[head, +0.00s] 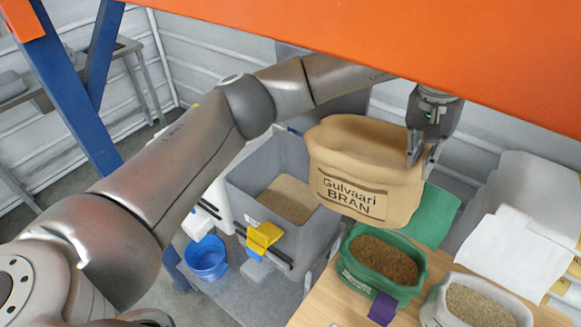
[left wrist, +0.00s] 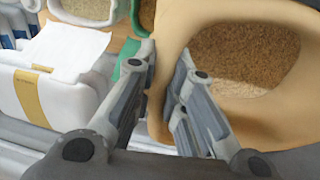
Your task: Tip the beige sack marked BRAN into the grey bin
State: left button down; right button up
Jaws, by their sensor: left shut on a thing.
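The beige sack (head: 365,175) marked Gulvaari BRAN hangs in the air in the head view, near upright. My left gripper (head: 423,158) is shut on its right rim. In the left wrist view the fingers (left wrist: 165,75) pinch the wall of the sack (left wrist: 270,130), and brown grainy bran shows inside. The grey bin (head: 248,190) stands left of and below the sack, with a pale grainy layer in it. The sack hides part of the bin's right side. My right gripper is not in view.
A green sack (head: 358,284) of brown grain and a white sack (head: 435,309) of pale grain stand open on the wooden table (head: 330,305). A blue bucket (head: 206,258) is left of the bin. An orange beam (head: 400,45) crosses the top. White packages (head: 520,245) are at right.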

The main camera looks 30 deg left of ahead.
pick_arm(q)
jog(key=w+a+r+g+h+p, duration=0.2)
jog(key=a+r+h+p, duration=0.2)
jog(key=a+r+h, duration=0.6)
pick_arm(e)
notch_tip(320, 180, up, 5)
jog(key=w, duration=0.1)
pick_arm(q)
jog(key=w+a+f+h+b, duration=0.1)
jog(key=a+f+h+b, duration=0.2)
jog(key=a+b, duration=0.5)
jog(key=a+f+h+b, duration=0.4)
jog(key=a+h+b, duration=0.2)
jog(key=b, duration=1)
jog(key=a, duration=0.2)
jog(key=shift+w+a+g+h+b, duration=0.3)
jog(key=shift+w+a+g+b, duration=0.05)
jog(key=shift+w+a+g, duration=0.05)
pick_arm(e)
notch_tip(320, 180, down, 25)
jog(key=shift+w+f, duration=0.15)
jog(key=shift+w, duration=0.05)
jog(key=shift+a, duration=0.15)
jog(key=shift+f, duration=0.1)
